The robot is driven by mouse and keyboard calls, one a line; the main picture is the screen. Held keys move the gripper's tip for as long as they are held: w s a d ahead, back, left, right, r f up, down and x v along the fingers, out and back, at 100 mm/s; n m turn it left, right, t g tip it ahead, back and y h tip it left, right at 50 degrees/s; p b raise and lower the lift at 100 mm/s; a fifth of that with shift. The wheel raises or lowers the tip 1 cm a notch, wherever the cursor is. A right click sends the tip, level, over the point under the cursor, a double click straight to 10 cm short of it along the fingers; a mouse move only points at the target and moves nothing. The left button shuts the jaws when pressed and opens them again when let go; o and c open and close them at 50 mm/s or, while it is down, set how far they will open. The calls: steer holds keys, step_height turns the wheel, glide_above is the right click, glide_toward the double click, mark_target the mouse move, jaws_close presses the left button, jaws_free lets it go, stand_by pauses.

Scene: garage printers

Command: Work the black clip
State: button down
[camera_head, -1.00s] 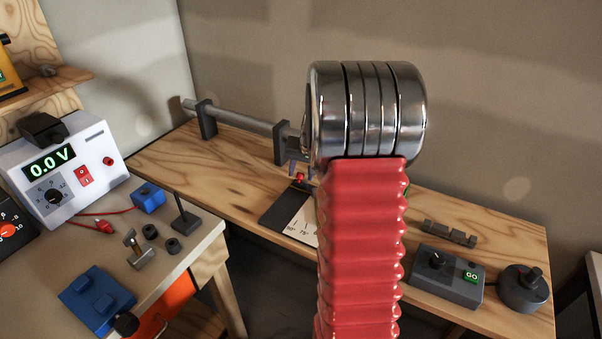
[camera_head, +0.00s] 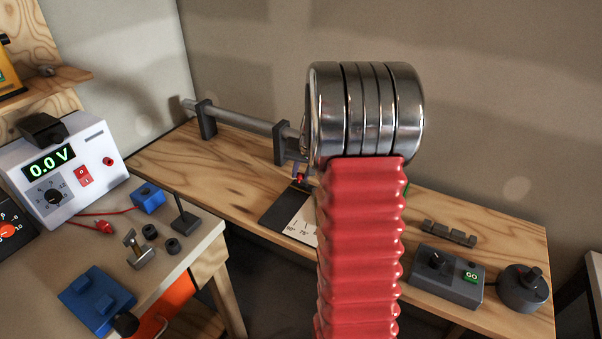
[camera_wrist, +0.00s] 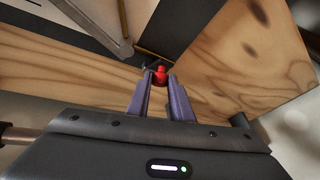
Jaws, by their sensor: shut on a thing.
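My gripper (camera_head: 299,172) is at the back bench, mostly hidden behind my own arm in the head view. In the wrist view its two purple-grey fingers (camera_wrist: 161,97) are closed in on a small red knob-like piece (camera_wrist: 160,75) at their tips. The red piece also shows as a small spot in the head view (camera_head: 299,178). I cannot make out a black clip for certain. A red plug-like clip (camera_head: 104,226) on a red wire lies on the left bench.
A grey rod (camera_head: 240,119) runs along the back bench on dark supports. A dark plate with a white angle scale (camera_head: 302,225) lies below my gripper. A control box (camera_head: 446,277) and a round knob unit (camera_head: 522,289) stand right. A 0.0 V meter (camera_head: 63,170) stands left.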

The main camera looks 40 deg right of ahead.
steer(key=shift+d, duration=0.3)
steer(key=shift+w+d+g+y, duration=0.2)
steer(key=shift+d+g+y, duration=0.25)
steer(key=shift+y, duration=0.55)
steer(key=shift+w+d+m+g+y, duration=0.15)
steer(key=shift+d+m+g+y, duration=0.25)
steer(key=shift+y, duration=0.4)
steer(key=shift+w+d+m+g+y, duration=0.15)
steer(key=shift+d+y, duration=0.35)
steer(key=shift+y, duration=0.3)
steer(key=shift+d, duration=0.1)
steer(key=c, duration=1.6)
jaws_free()
steer(key=shift+r, duration=0.1)
steer(key=v, duration=1.3)
steer(key=shift+s+d+r, duration=0.1)
steer(key=shift+r, duration=0.1)
